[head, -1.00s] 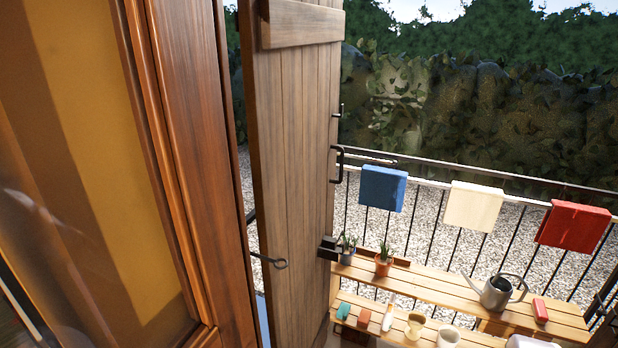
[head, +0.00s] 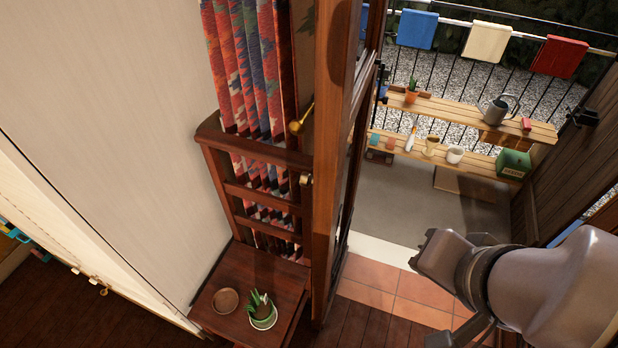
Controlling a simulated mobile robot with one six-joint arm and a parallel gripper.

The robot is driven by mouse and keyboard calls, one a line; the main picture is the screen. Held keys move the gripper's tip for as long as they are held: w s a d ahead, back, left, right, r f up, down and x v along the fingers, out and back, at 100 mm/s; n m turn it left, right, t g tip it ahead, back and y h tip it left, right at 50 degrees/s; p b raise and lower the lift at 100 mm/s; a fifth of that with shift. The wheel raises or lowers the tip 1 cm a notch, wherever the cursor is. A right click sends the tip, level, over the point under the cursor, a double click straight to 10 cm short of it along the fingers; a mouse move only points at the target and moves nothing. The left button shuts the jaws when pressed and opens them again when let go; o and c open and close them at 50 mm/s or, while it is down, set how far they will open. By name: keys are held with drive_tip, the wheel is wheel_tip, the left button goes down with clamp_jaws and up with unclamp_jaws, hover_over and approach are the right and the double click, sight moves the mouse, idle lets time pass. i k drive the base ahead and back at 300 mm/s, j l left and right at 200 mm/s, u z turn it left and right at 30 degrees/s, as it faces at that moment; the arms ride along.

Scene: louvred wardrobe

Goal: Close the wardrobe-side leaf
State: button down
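A brown wooden door leaf (head: 333,130) stands open in the middle of the head view, seen nearly edge-on. It is beside the curtain and a wooden chair, at the left of the doorway. A small pale knob or catch (head: 306,180) and a brass handle (head: 302,119) show near it. I cannot tell for sure that this is the wardrobe-side leaf. My grey arm reaches in from the lower right, and its end (head: 440,262) is over the tiled doorway floor, apart from the leaf. The fingers are not clearly visible.
A chair (head: 217,170) with a plant pot (head: 262,312) on its seat stands left of the leaf, before a patterned curtain (head: 250,65). A dark wooden leaf (head: 575,150) stands at right. Outside are slatted shelves (head: 460,112) and a railing. The tiled threshold (head: 390,287) is clear.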

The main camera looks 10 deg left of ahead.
sight(349, 33)
drive_tip(key=k+j, duration=0.1)
drive_tip(key=j, duration=0.3)
drive_tip(key=k+j+z, duration=0.15)
drive_tip(key=j, duration=0.2)
drive_tip(key=k+j, duration=0.1)
drive_tip(key=j, duration=0.3)
drive_tip(key=k+j+z, duration=0.15)
drive_tip(key=j, duration=0.2)
